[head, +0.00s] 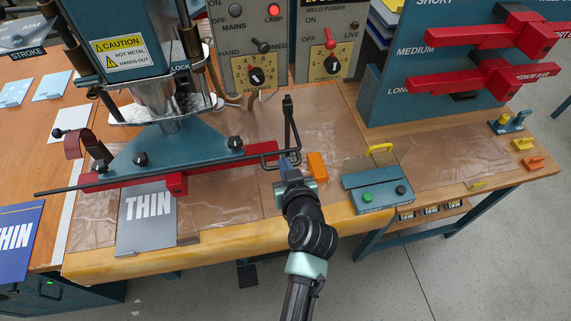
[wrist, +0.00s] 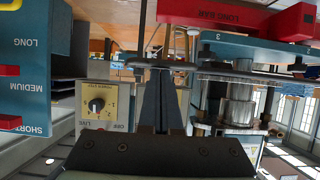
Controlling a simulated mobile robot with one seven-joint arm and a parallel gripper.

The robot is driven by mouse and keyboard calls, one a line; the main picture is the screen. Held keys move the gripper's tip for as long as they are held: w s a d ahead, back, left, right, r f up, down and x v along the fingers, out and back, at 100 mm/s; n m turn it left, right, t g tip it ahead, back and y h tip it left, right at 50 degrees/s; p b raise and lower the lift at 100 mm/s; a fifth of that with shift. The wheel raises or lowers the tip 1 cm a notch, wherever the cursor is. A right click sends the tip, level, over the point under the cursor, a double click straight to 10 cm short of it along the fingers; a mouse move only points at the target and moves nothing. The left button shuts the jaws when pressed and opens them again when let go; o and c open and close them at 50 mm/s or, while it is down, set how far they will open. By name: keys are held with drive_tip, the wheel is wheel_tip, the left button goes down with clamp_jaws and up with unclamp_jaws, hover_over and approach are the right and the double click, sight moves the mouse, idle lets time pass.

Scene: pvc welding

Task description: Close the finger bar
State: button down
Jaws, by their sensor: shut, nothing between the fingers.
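The finger bar (head: 90,187) is a thin dark rod along the front of the blue press. It runs from the far left to a looped end and a black upright (head: 289,115) on the right. My gripper (head: 288,163) is at this right end, close to the loop; I cannot tell whether it touches. In the wrist view, which is upside down, my gripper's fingers (wrist: 160,75) are together and empty. Their tips overlap a grey bar (wrist: 225,72) that crosses the picture. The red long bar (wrist: 235,18) shows beyond, at the press's blue base.
A grey THIN sheet (head: 148,215) lies under the red bar at the front. An orange block (head: 317,166) and a start box (head: 378,188) with green and black buttons sit right of my gripper. A blue rack (head: 400,85) holds red bars. Clear mat (head: 455,158) lies farther right.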

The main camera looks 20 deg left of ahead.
wheel_tip(320, 180, down, 19)
drive_tip(key=b, duration=1.8)
drive_tip(key=shift+f, duration=0.2)
wheel_tip(320, 180, up, 5)
drive_tip(key=p, duration=0.3)
drive_tip(key=v, duration=0.9)
drive_tip(key=w+d+r+m+t+h+p, duration=0.1)
drive_tip(key=w+d+r+t, duration=0.1)
drive_tip(key=r, duration=0.8)
drive_tip(key=w+d+r+t+h+p, duration=0.1)
drive_tip(key=w+d+r+t, duration=0.15)
drive_tip(key=r, duration=0.65)
drive_tip(key=w+d+r+m+t+p, duration=0.1)
drive_tip(key=w+r+t, duration=0.2)
drive_tip(key=r, duration=0.7)
drive_tip(key=s+d+r+m+t+h, duration=0.1)
drive_tip(key=s+d+r+t, duration=0.1)
drive_tip(key=r, duration=0.8)
drive_tip(key=s+d+r+m+t+h+p, duration=0.1)
drive_tip(key=s+r+t, duration=0.3)
drive_tip(key=r, duration=0.6)
drive_tip(key=s+d+r+m+t+h+p, duration=0.1)
drive_tip(key=s+d+r+m+t+h, duration=0.1)
drive_tip(key=s+r, duration=0.4)
wheel_tip(320, 180, up, 5)
drive_tip(key=shift+s+d+r+m+t+h, duration=0.1)
drive_tip(key=shift+s+d+m+t+h, duration=0.3)
drive_tip(key=shift+t+h, duration=0.25)
